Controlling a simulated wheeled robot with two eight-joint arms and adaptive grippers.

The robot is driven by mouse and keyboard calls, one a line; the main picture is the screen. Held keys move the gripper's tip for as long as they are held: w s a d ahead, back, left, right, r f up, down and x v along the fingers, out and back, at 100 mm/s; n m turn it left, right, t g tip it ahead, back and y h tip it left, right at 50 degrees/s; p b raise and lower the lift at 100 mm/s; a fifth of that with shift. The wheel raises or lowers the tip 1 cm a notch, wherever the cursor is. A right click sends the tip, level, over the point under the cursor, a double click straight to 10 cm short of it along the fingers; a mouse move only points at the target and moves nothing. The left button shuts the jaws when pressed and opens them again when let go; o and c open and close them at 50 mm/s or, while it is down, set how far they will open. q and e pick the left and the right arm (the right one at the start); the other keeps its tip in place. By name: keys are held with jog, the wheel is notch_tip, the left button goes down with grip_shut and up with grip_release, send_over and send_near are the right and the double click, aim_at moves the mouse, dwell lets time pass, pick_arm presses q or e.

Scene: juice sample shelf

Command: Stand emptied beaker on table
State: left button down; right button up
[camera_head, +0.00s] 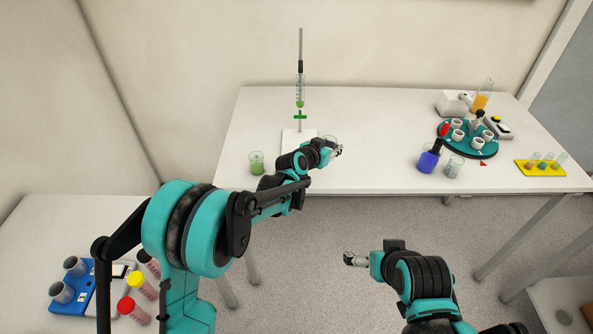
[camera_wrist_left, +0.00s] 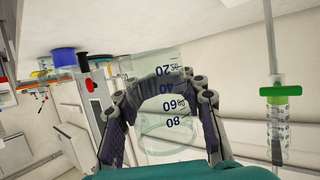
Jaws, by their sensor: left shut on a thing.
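My left gripper (camera_head: 335,152) is shut on a clear glass beaker (camera_wrist_left: 165,90), just right of the burette stand near the table's front. In the left wrist view the fingers (camera_wrist_left: 165,100) lie on both sides of the glass. Its blue marks appear inverted, as does the burette, so the beaker seems about upright. I see no coloured liquid in it. In the head view the beaker (camera_head: 329,140) is mostly hidden by the gripper, and I cannot tell whether it touches the table (camera_head: 375,150). My right gripper (camera_head: 354,259) is in front of the table, seemingly empty; its opening is unclear.
A beaker of green liquid (camera_head: 256,163) stands left of my left gripper. A blue bottle (camera_head: 428,160), another beaker (camera_head: 455,166) and a teal round rack (camera_head: 478,150) stand to the right. Clear table lies between.

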pick_arm(q)
jog(key=a+f, duration=0.1)
jog(key=a, duration=0.2)
jog(key=w+a+f+b, duration=0.1)
jog(key=a+f, duration=0.1)
jog(key=a+f+b, duration=0.1)
jog(key=a+f, duration=0.1)
jog(key=a, duration=0.1)
jog(key=shift+w+a+f, duration=0.15)
jog(key=shift+a+f, duration=0.1)
jog(key=shift+a, duration=0.05)
jog(key=shift+f+b, duration=1.1)
jog(key=shift+f, duration=0.8)
jog(key=shift+f, duration=0.15)
jog(key=c, duration=0.9)
grip_release()
